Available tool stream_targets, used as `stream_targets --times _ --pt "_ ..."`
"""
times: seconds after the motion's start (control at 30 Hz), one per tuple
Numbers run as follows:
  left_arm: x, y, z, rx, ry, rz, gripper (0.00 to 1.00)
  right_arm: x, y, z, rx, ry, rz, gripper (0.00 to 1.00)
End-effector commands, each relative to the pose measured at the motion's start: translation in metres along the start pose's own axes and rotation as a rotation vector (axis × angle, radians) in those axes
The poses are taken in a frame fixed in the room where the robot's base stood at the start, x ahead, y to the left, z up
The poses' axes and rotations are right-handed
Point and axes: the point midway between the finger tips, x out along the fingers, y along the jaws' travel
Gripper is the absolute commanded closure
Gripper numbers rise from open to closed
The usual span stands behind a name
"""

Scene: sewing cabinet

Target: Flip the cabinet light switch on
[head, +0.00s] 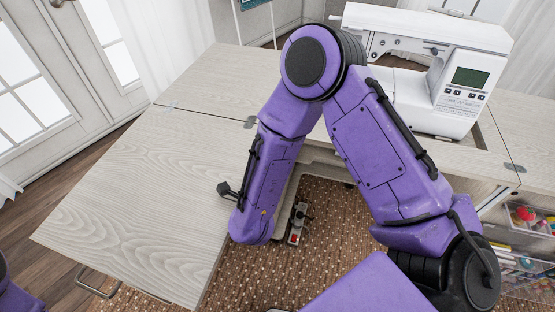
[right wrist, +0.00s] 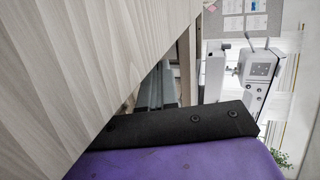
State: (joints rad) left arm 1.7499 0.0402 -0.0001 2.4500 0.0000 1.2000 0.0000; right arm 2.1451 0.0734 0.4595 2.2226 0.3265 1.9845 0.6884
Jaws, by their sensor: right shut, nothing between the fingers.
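The cabinet (head: 140,190) is a pale wood-grain sewing table with its leaf folded out to the left. In the head view the fingers are hidden. In the right wrist view the black part of my right gripper (right wrist: 190,125) is close to a pale wood panel (right wrist: 80,60); the gripper is shut and empty. Contact with the panel cannot be told. My left gripper is out of view.
A white sewing machine (head: 435,75) stands at the back right. A small grey device with a red mark (head: 298,222) is low beside my forearm, above a brown dotted carpet (head: 330,215). Clear bins of supplies (head: 525,215) are at the right. The leaf top is bare.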

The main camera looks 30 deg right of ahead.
Motion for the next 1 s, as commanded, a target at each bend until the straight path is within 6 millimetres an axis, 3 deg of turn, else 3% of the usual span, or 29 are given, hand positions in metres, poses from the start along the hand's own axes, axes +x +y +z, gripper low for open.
stream_targets --times 0.1,0.3,1.0 --pt "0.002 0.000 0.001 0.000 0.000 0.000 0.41 -0.021 0.000 0.005 -0.001 -0.001 -0.001 1.00" --pt "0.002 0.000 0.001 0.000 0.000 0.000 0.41 -0.036 0.000 0.008 0.000 0.001 -0.001 1.00" --pt "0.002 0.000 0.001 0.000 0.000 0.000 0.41 -0.037 0.000 0.010 -0.001 -0.001 0.000 1.00"
